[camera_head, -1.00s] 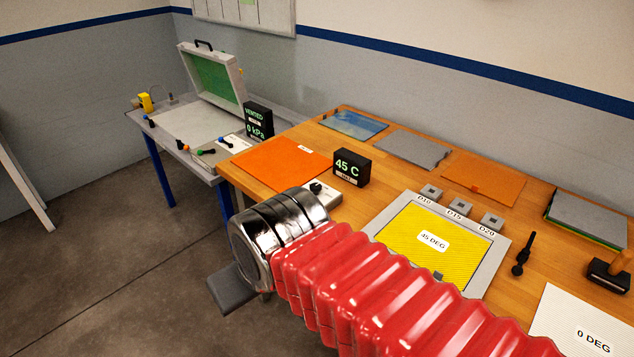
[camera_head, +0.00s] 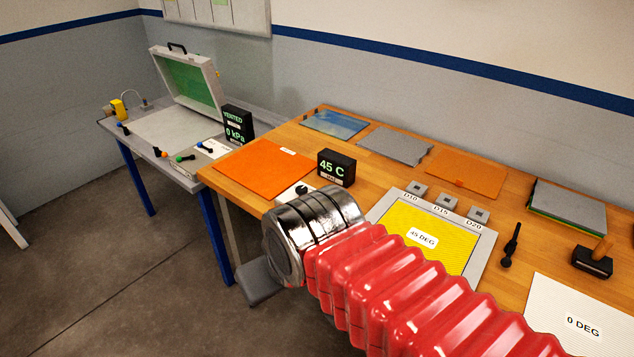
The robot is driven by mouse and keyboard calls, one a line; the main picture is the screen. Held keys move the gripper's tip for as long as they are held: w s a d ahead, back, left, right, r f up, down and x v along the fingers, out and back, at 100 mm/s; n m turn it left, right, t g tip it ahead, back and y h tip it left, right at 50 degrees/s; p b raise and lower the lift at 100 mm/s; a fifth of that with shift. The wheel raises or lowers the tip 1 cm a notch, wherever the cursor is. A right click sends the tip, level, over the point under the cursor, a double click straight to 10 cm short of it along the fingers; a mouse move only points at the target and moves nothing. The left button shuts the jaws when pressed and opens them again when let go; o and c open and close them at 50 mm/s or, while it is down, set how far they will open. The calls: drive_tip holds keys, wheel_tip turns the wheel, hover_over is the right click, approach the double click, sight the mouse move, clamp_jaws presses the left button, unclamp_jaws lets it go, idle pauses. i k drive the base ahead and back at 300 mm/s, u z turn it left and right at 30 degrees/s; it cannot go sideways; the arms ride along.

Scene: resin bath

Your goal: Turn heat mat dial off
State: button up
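The heat mat (camera_head: 255,168) is a flat orange sheet with a small white label at the left of the wooden bench. Its dial (camera_head: 302,189) appears to be the dark knob on a small white box at the mat's right front corner; my metal cuff covers the box's lower part, and the knob's setting is too small to read. A black display (camera_head: 336,168) behind it reads 45 C. My red arm reaches in from the lower right. A grey part of my gripper (camera_head: 262,283) shows below the cuff, beyond the bench's front edge; its fingertips are hidden.
A yellow 45 DEG sheet (camera_head: 410,232) lies in a grey frame beside my arm. A white table (camera_head: 165,130) with an open-lidded case stands left.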

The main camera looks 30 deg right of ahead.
sight(301, 189)
drive_tip(key=i, duration=1)
drive_tip(key=z, duration=0.05)
